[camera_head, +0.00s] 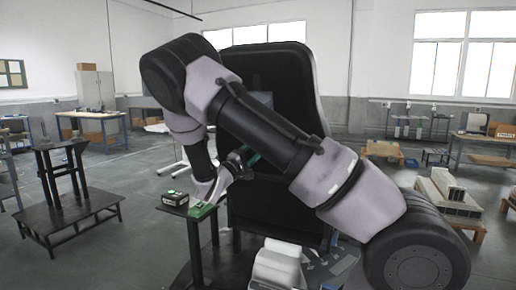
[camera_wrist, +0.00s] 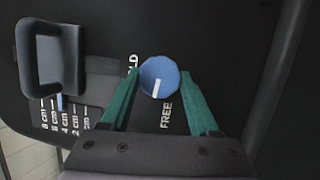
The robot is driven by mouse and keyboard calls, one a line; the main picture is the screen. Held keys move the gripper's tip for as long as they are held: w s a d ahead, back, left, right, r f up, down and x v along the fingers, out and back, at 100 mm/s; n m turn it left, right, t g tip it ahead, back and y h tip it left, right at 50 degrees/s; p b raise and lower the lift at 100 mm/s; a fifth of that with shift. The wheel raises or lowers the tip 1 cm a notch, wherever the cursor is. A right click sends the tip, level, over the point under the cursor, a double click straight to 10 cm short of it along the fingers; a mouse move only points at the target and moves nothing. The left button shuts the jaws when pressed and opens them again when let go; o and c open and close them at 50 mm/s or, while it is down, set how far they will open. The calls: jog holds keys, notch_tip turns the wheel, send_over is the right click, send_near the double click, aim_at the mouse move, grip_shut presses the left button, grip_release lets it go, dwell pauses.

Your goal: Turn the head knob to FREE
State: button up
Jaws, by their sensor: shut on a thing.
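The head knob (camera_wrist: 160,77) is a round blue dial on a dark panel in the wrist view. Its white mark points down and slightly left, toward the side where the word FREE (camera_wrist: 166,115) stands below it. A partly covered label ending in "LD" (camera_wrist: 132,61) is at the knob's upper left. My gripper (camera_wrist: 160,74) has its green fingers shut on the knob, one on each side. In the head view, the tall black column (camera_head: 275,85) stands behind my arm. My gripper is mostly hidden there, with a bit of teal finger (camera_head: 253,159) showing; the knob cannot be made out.
A dark handle (camera_wrist: 48,60) stands out from the panel at left, beside a centimetre scale (camera_wrist: 67,117). A small table with a black box (camera_head: 174,199) is left of the column. Open floor lies left; a dark stand (camera_head: 62,190) is farther left.

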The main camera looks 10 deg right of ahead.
jog(key=n+t, duration=0.1)
jog(key=n, duration=0.4)
jog(key=shift+f+n+t, duration=0.15)
jog(key=shift+n+t, duration=0.15)
jog(key=shift+t, duration=0.1)
jog(key=shift+d+n, duration=0.1)
jog(key=shift+n, duration=0.2)
jog(key=o, duration=1.4)
jog(key=shift+c, duration=0.2)
jog(key=v, duration=1.1)
jog(key=shift+f, duration=0.15)
jog(key=shift+d, duration=0.1)
